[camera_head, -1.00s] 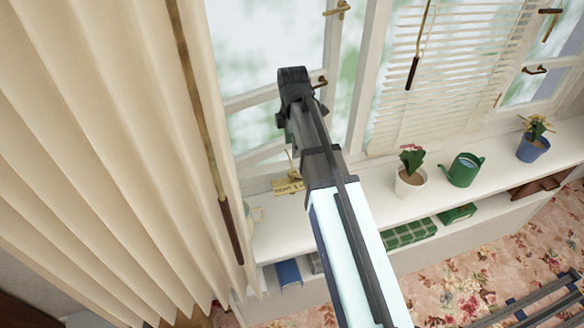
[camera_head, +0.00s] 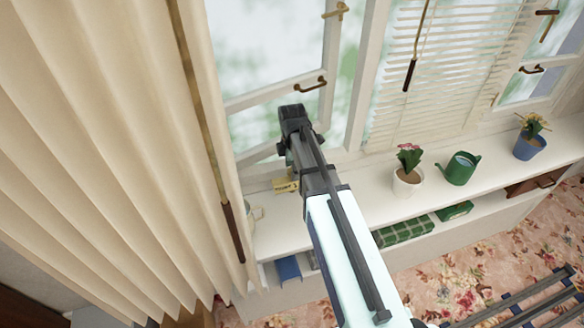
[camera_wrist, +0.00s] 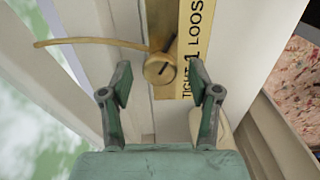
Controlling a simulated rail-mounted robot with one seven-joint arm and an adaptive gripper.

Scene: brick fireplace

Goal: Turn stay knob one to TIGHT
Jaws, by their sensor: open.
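The round brass stay knob (camera_wrist: 159,69) shows in the wrist view with a dark slot mark slanting to the upper right. A thin curved brass rod runs left from it. Beside it on the right is the brass label plate (camera_wrist: 194,42), with TIGHT lower, 1 in the middle and LOOSE at the top. My gripper (camera_wrist: 160,75) is open, its two green fingers on either side of the knob in the picture; contact cannot be told. In the head view the label plate (camera_head: 285,186) lies on the sill; my arm hides the gripper and knob.
A pleated curtain (camera_head: 110,150) hangs at left with a dark-handled rod (camera_head: 234,228). A potted flower (camera_head: 407,182), a green watering can (camera_head: 461,168) and a blue pot (camera_head: 529,147) stand right on the sill. The open window frame (camera_head: 275,90) is behind my arm.

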